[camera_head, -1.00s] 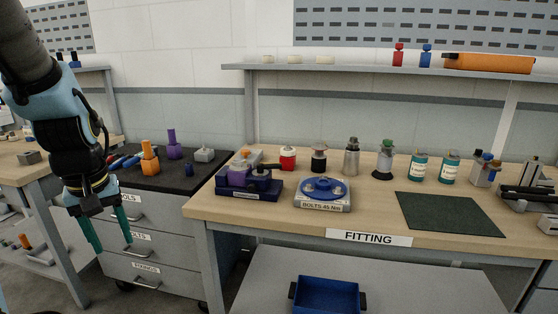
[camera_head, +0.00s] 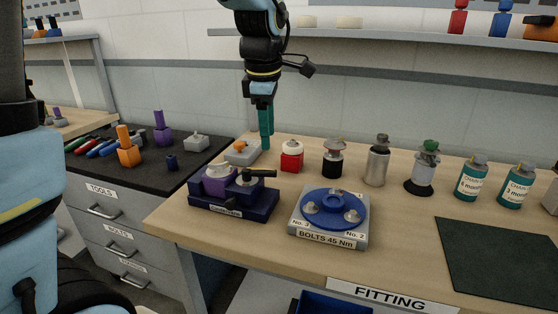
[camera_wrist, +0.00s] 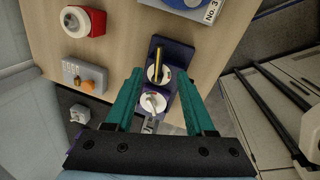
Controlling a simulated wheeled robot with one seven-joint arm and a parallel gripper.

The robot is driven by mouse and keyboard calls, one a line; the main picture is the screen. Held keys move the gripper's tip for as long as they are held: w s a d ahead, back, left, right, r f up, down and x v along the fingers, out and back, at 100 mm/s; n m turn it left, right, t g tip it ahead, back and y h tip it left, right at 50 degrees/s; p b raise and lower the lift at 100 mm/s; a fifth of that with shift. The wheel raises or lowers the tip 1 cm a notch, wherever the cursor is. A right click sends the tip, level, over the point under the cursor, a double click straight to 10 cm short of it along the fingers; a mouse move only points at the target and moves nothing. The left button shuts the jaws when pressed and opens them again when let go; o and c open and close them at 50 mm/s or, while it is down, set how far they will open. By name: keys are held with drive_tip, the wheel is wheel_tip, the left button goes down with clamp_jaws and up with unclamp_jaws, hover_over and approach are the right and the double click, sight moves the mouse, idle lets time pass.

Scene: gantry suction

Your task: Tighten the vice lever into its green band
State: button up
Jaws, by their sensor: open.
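The vice (camera_head: 236,204) is a dark blue block with purple parts, standing at the left front of the fitting bench. Its dark lever (camera_head: 260,173) lies roughly level on top. In the wrist view the vice (camera_wrist: 157,43) lies between and beyond my fingers, with a yellowish bar (camera_wrist: 159,62) over a pale round dial. A second pale dial with a red mark (camera_wrist: 153,102) sits nearer. I cannot clearly make out the green band. My gripper (camera_head: 266,146) is open and empty, teal fingers pointing down, above and apart from the vice.
A grey plate with a blue bolt disc (camera_head: 336,207) stands right of the vice. A red-and-white canister (camera_head: 292,157) and a grey block with an orange knob (camera_head: 242,152) stand behind. A shelf (camera_head: 400,37) runs above. A dark green mat (camera_head: 500,258) lies at right.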

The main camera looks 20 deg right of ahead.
sight(271, 171)
drive_tip(key=f, duration=0.3)
drive_tip(key=w+d+f+p, duration=0.1)
drive_tip(key=f, duration=0.3)
drive_tip(key=f+p, duration=0.1)
drive_tip(key=f, duration=0.2)
drive_tip(key=shift+w+d+f, duration=0.15)
drive_tip(key=shift+w+f, duration=0.1)
drive_tip(key=shift+w, duration=0.1)
clamp_jaws()
idle(1.0)
